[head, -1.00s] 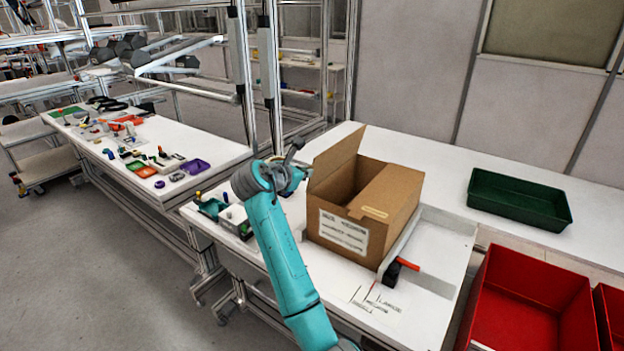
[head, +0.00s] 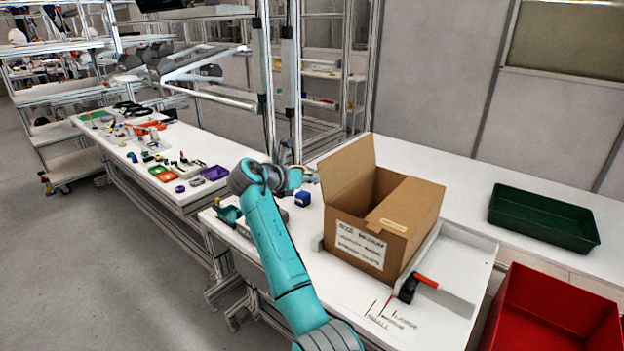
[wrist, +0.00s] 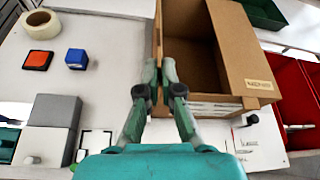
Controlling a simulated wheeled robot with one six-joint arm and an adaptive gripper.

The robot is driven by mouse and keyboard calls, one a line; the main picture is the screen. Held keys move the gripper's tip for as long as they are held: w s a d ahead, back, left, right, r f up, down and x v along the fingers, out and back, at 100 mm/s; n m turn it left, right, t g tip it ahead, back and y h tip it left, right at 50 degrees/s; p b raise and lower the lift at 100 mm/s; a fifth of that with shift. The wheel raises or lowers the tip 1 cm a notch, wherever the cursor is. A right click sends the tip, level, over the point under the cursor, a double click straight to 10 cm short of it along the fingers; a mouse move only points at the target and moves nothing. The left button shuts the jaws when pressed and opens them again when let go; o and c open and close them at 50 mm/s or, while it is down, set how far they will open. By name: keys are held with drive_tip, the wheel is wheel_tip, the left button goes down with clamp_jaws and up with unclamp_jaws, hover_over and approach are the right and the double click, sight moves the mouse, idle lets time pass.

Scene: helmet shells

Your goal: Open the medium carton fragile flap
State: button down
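The medium carton (head: 352,240) is a brown cardboard box with a printed white label on its front. Its left flap (head: 345,167) stands up. Its right flap (head: 412,204) lies across the right part of the top and bears a small tan label, also visible in the wrist view (wrist: 258,84); the wording is too small to read surely. The left part of the top is open. My gripper (wrist: 159,72) is at the carton's left side, fingertips close together, with the upright flap's thin edge showing just beyond them. I cannot tell whether they touch or pinch it.
A white tray (head: 470,238) with a red-and-black tool (head: 412,287) lies right of the carton. A green tray (head: 543,218) and a red bin (head: 556,310) are further right. A blue block (wrist: 77,58), orange block (wrist: 37,60) and tape roll (wrist: 40,24) lie left.

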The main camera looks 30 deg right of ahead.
drive_tip(key=c, duration=1.4)
unclamp_jaws()
drive_tip(key=shift+o, duration=0.2)
drive_tip(key=v, duration=1.2)
